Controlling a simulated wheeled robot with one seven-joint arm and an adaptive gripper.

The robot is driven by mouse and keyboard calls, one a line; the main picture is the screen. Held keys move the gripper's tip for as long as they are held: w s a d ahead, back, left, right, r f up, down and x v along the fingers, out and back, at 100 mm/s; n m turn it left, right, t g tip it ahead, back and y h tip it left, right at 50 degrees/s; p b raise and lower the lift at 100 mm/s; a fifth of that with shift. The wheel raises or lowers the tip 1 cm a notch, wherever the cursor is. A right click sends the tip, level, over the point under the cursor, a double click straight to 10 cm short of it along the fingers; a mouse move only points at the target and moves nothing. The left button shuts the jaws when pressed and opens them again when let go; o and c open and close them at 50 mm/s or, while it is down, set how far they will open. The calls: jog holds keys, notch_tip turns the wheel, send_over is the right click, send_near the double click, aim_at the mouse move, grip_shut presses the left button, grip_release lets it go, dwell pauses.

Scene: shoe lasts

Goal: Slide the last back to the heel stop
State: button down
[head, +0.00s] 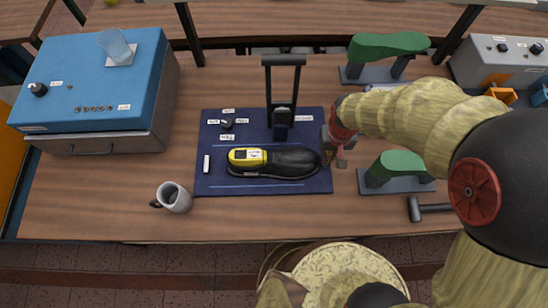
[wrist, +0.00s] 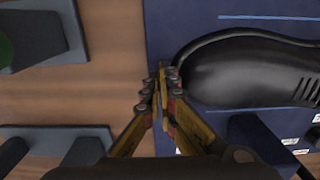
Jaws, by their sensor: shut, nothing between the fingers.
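The last (head: 275,162), yellow at its left end and black toward its toe at the right, lies lengthwise on a dark blue mat (head: 210,183). A small white bar (head: 206,164), possibly the heel stop, stands left of the yellow end with a gap between. My gripper (head: 327,159) is shut and empty at the toe end, low over the mat's right edge. In the wrist view the closed fingertips (wrist: 167,76) are right beside the rounded black toe (wrist: 215,72); I cannot tell whether they touch it.
A black handled upright (head: 283,110) and a knob (head: 227,123) are behind the last. A grey mug (head: 174,198) stands front left, a blue cabinet (head: 90,75) back left. Green forms on grey stands (head: 388,45) (head: 392,166) are at the right, with a hammer-like tool (head: 425,208).

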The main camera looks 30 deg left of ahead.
aim_at(312, 158)
jog(key=shift+f+b, duration=0.3)
jog(key=shift+f, duration=0.35)
jog(key=shift+r+p, duration=0.35)
jog(key=shift+a, duration=0.15)
dwell(0.4)
jog(key=shift+s+a+p, duration=0.1)
jog(key=shift+s+a, duration=0.5)
jog(key=shift+a, duration=0.35)
jog(key=shift+s+a+p, duration=0.1)
jog(key=shift+s+a, duration=0.55)
jog(key=shift+a, duration=0.35)
jog(key=shift+s+a+p, duration=0.1)
jog(key=shift+s+a, duration=0.5)
jog(key=shift+a, duration=0.35)
jog(key=shift+w+d, duration=0.1)
jog(key=shift+w+d, duration=0.45)
jog(key=shift+d, duration=0.35)
jog(key=shift+r+p, duration=3.2)
jog(key=shift+r, duration=0.85)
